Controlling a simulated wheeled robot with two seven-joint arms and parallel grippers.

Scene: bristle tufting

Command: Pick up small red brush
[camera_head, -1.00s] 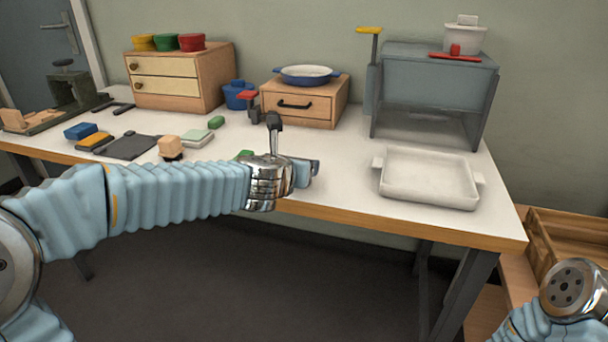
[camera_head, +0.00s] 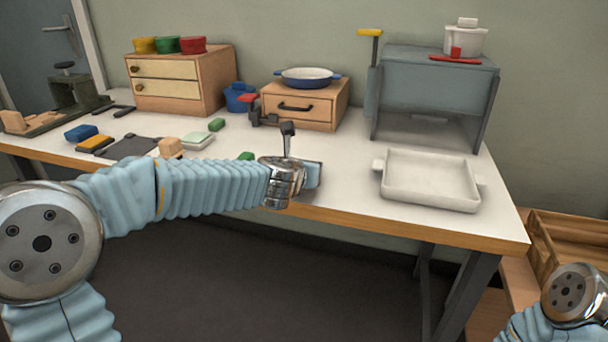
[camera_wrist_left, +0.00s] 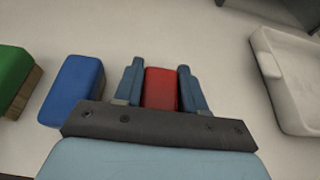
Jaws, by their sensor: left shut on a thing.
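The small red brush (camera_wrist_left: 161,89) is a red block between the two blue-grey fingers of my left gripper (camera_wrist_left: 160,66) in the left wrist view. The gripper is shut on it. In the head view the left gripper (camera_head: 313,176) is at the table's front edge, left of the white tray. There the red brush is hidden behind my arm and wrist. I cannot tell whether the brush is clear of the table. My right arm shows at the lower right of the head view, but its gripper is out of view.
A blue block (camera_wrist_left: 73,90) and a green block with a wooden part (camera_wrist_left: 16,78) lie left of the gripper. The white tray (camera_head: 430,180) is to the right. A drawer box (camera_head: 303,104) with a blue pan stands behind. Bare table lies between gripper and tray.

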